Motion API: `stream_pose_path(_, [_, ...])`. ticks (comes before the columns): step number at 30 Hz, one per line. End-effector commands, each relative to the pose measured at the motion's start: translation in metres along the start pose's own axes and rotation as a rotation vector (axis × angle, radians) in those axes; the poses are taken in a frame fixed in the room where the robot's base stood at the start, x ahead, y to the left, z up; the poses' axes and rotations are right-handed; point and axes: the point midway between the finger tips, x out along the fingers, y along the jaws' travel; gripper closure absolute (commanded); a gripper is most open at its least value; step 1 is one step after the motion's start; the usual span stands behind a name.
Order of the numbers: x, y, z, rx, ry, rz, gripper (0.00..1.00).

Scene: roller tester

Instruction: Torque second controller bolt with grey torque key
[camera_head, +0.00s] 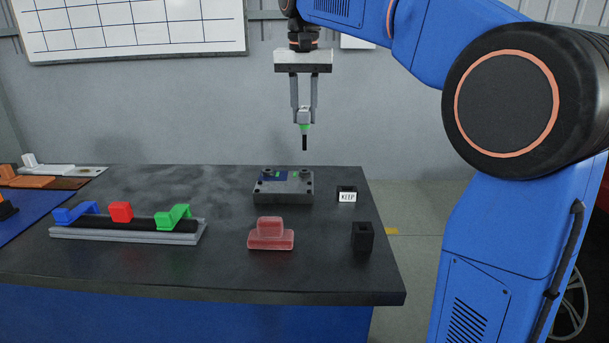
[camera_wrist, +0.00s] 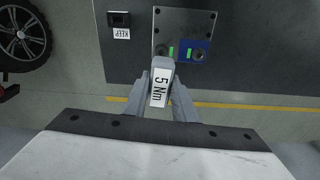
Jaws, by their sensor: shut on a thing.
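My gripper (camera_head: 304,112) is shut on the grey torque key (camera_head: 304,115), which has a green band and a dark shaft pointing down. In the wrist view the key (camera_wrist: 160,86) shows a "5 Nm" label between the fingers (camera_wrist: 160,95). The key hangs upright in the air above the grey controller (camera_head: 283,188) on the dark table. The controller also shows in the wrist view (camera_wrist: 172,22), with a blue patch, green marks and bolts at its corners. The key's tip is hidden in the wrist view and is clear of the controller in the head view.
A black holder (camera_head: 362,237) and a red stepped block (camera_head: 270,236) stand nearer the front. A rack (camera_head: 130,231) with blue, red and green pieces lies left. The dark table (camera_head: 225,275) is bare between them.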

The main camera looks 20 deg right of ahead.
Motion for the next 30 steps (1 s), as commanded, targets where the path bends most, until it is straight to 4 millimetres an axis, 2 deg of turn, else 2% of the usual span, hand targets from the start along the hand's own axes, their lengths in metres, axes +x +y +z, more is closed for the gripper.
stream_pose_path(6, [-0.0003, 0.0003, 0.0, -0.044, 0.001, -0.006, 1.0])
stream_pose_path(21, [-0.0004, 0.0013, -0.0005, -0.487, 0.002, -0.058, 1.0])
stream_pose_path(30, [-0.0003, 0.0011, -0.0003, -0.522, 0.002, -0.062, 1.0])
